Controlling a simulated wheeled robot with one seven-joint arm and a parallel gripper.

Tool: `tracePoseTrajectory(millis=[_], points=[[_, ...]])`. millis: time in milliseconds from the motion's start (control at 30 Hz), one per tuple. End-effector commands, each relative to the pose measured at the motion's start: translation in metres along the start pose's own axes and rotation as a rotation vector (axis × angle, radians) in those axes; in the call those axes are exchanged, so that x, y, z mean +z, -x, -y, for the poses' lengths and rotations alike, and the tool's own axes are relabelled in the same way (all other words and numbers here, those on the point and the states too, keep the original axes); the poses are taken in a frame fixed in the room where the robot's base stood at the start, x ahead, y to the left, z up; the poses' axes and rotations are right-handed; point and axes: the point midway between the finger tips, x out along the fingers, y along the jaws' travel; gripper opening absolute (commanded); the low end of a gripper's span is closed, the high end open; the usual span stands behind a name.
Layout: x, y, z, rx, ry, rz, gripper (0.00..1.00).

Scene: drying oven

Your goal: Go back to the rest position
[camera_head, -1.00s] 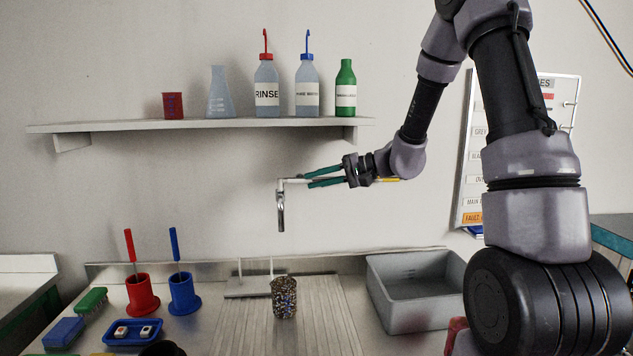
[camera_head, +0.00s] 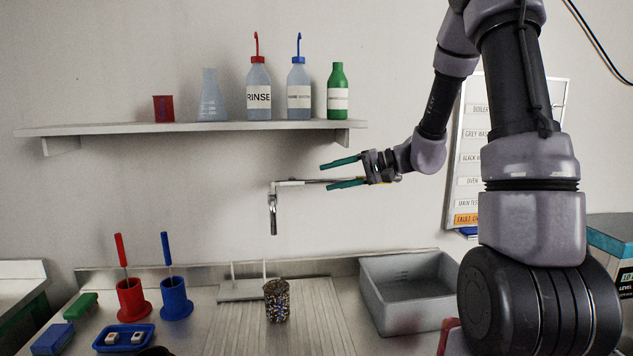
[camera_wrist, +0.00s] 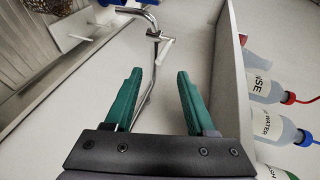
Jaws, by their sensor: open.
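My gripper (camera_head: 343,173) has two green fingers, spread apart and empty. In the head view it is in the air right of the metal faucet (camera_head: 273,210), above the sink bench and below the shelf. In the wrist view my gripper (camera_wrist: 157,95) shows both fingertips pointing toward the faucet's bent pipe (camera_wrist: 135,14), with clear space between them. A thin lever arm of the faucet shows beyond and between the fingers. The picture does not clearly show contact.
The wall shelf (camera_head: 190,128) holds a red beaker, a flask and several bottles. Below stand a speckled cup (camera_head: 277,300), a grey basin (camera_head: 408,305), and red (camera_head: 131,297) and blue (camera_head: 176,299) brush holders. A label board (camera_head: 468,150) hangs behind my arm.

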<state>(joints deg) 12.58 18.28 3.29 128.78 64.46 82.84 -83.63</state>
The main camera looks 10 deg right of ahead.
Motion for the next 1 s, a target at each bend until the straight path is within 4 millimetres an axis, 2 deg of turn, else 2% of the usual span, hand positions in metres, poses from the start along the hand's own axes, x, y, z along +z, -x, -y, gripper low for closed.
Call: tracePoseTrajectory(millis=[133, 267, 367, 467, 667, 800, 1000], points=[[-0.001, 0.025, 0.0, 0.0, -0.001, -0.003, 0.56], [0.0, 0.036, 0.0, 0.001, 0.0, 0.0, 0.56], [0.009, 0.04, 0.006, 0.026, 0.003, 0.019, 0.56], [0.033, 0.043, 0.017, 0.098, 0.01, 0.064, 0.56], [0.1, 0.064, 0.036, 0.364, 0.034, 0.124, 0.56], [0.136, 0.09, 0.042, 0.557, 0.066, 0.081, 0.56], [0.169, 0.135, 0.049, 0.773, 0.138, -0.096, 0.56]])
